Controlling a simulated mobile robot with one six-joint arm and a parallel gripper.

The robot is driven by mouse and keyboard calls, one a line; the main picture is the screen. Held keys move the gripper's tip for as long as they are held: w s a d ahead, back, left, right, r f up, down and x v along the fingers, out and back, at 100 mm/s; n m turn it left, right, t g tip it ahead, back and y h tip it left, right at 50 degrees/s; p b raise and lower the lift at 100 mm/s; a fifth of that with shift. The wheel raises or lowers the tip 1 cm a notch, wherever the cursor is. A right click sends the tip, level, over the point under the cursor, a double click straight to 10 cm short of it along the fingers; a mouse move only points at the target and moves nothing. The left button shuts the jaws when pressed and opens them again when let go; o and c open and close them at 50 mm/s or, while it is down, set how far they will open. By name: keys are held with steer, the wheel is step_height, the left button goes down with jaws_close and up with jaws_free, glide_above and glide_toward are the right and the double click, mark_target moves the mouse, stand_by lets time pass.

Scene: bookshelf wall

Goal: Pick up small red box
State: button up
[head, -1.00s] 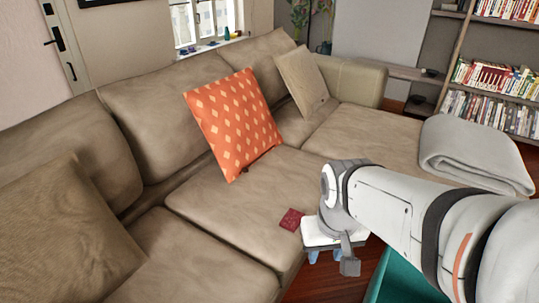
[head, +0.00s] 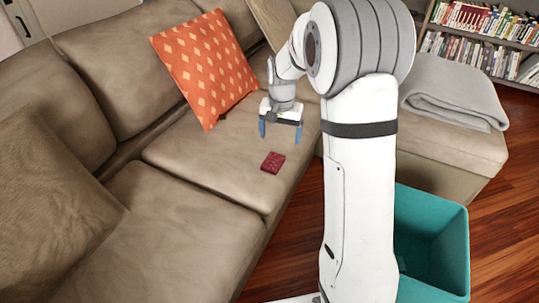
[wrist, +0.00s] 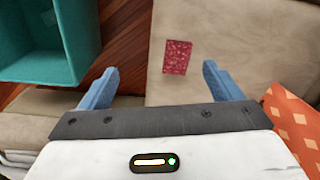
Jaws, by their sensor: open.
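The small red box (head: 273,162) lies flat on the sofa seat near its front edge. In the wrist view the red box (wrist: 177,57) lies beyond the fingertips, toward the right finger, and apart from both. My gripper (head: 281,133) is open and empty, with its blue fingers pointing down above the seat, just behind the box in the head view. Its two fingers also show spread apart in the wrist view (wrist: 161,85).
An orange patterned pillow (head: 205,66) leans on the beige sofa (head: 183,235) left of my gripper. A folded grey blanket (head: 455,92) lies on the sofa's right part. An open teal bin (head: 455,240) stands on the wooden floor (head: 505,195). Bookshelves (head: 490,42) are behind.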

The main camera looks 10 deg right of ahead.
mark_target(273, 161)
steer(key=w+f, duration=0.3)
steer(key=f, duration=0.1)
steer(key=w+f+m+b, duration=0.1)
steer(key=w+f, duration=0.2)
steer(key=f, duration=0.1)
steer(key=w+f+m, duration=0.1)
steer(key=w+f, duration=0.2)
steer(key=f, duration=0.2)
steer(key=shift+w, duration=0.4)
steer(key=f, duration=0.2)
steer(key=f+b, duration=0.1)
steer(key=shift+w+f, duration=0.2)
steer(key=shift+f, duration=0.15)
step_height(273, 161, down, 5)
steer(key=shift+d+b, duration=0.1)
steer(key=shift+b, duration=1.05)
steer(key=shift+c, duration=0.3)
steer(key=shift+r, duration=0.1)
steer(key=c, duration=1.1)
